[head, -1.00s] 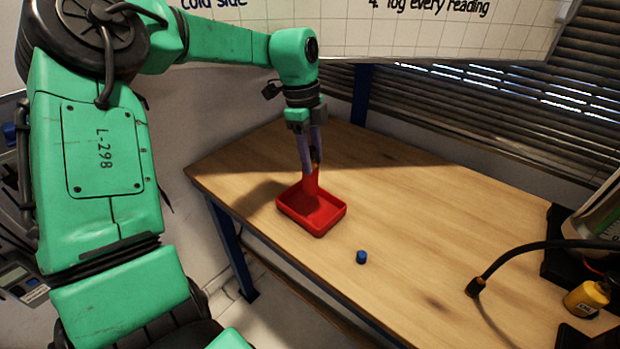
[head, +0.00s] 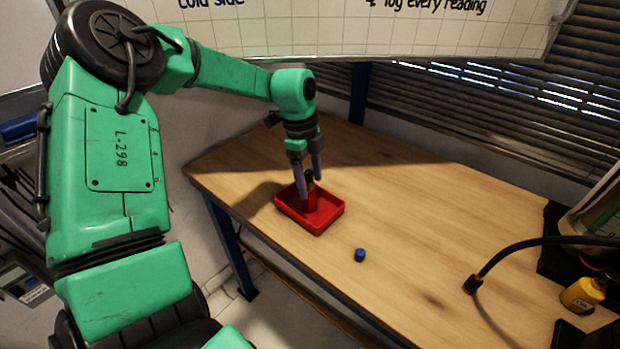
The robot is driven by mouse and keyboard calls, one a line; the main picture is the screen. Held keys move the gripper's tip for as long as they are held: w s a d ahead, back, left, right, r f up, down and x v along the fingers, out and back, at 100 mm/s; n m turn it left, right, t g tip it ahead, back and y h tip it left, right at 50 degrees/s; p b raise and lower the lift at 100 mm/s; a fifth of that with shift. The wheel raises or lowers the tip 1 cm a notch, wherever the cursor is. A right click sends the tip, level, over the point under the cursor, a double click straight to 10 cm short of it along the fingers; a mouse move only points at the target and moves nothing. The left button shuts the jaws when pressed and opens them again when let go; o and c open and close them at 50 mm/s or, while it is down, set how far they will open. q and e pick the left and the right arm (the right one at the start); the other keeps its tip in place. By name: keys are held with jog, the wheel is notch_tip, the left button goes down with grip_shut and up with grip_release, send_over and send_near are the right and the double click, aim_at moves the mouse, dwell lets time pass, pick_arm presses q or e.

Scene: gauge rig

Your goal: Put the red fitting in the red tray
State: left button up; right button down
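The red fitting (head: 312,200) stands roughly upright inside the red tray (head: 327,224), with a dark top showing. The tray sits on the wooden table near its left edge. My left gripper (head: 308,188) points down over the tray. Its two fingers are spread apart, one on each side of the fitting, with a visible gap. The fitting's base is partly hidden by the tray's front wall and the near finger. My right gripper is not in view.
A small blue cap-like piece (head: 360,255) lies on the table (head: 430,220) right of the tray. The middle of the table is clear.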

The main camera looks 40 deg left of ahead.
pick_arm(q)
jog(key=shift+r, duration=0.1)
jog(key=shift+r, duration=0.3)
notch_tip(320, 180, up, 11)
jog(key=a, duration=0.1)
jog(key=shift+s+a+r, duration=0.15)
jog(key=shift+s+a, duration=0.05)
jog(key=shift+a, duration=0.15)
